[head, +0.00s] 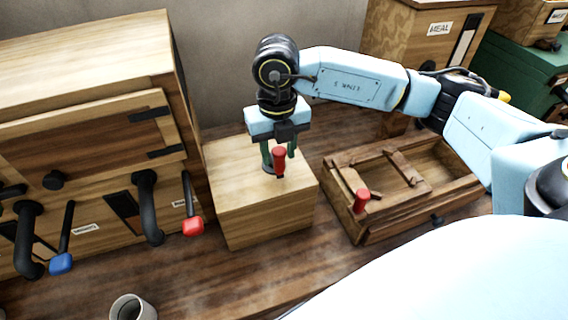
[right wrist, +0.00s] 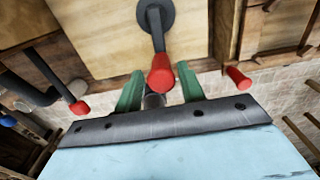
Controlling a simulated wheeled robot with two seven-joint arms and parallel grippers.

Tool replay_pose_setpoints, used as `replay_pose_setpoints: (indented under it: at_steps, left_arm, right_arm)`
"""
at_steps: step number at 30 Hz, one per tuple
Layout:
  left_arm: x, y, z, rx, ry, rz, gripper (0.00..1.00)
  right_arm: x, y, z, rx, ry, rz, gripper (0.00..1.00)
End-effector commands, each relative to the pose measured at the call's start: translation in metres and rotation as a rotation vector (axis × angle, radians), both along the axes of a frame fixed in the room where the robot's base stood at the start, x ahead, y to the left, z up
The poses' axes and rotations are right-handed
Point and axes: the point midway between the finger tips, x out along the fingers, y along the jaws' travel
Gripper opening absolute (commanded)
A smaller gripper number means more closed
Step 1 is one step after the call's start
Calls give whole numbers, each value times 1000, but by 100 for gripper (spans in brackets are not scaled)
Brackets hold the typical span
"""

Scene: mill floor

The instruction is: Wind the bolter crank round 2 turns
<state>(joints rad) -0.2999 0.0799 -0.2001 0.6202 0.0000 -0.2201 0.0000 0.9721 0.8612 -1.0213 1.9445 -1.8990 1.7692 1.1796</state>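A crank with a red grip (head: 279,160) stands on top of the pale wooden box (head: 262,214) in the middle of the bench. In the right wrist view, its red grip (right wrist: 160,74) sits at the end of a dark crank arm (right wrist: 156,30) running from a round hub. My right gripper (head: 277,149) is over the box, right at the crank. Its green fingers (right wrist: 158,88) are apart on either side of the grip, with visible gaps. The lower end of the grip is partly hidden. No label naming the bolter is readable. My left gripper is not in view.
At left a wooden cabinet (head: 80,85) carries black handles, a blue-tipped lever (head: 61,262) and a red-tipped lever (head: 192,225). At right is a slatted wooden box (head: 340,222) with a red peg (head: 361,200). A grey cup (head: 133,307) stands in front.

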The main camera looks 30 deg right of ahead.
Motion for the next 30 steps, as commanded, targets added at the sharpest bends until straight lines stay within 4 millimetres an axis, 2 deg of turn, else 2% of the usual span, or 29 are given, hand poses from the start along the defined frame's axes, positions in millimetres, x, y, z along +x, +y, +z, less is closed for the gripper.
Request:
replay_pose_setpoints:
  at_steps: [1,3,14,30]
  left_arm:
    - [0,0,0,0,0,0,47]
    - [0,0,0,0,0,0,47]
    - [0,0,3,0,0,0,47]
    - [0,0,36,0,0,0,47]
  right_arm:
    - [0,0,0,0,-1,0,46]
    - [0,0,0,0,-1,0,55]
    - [1,0,4,1,-2,0,55]
    - [1,1,57,1,-2,0,55]
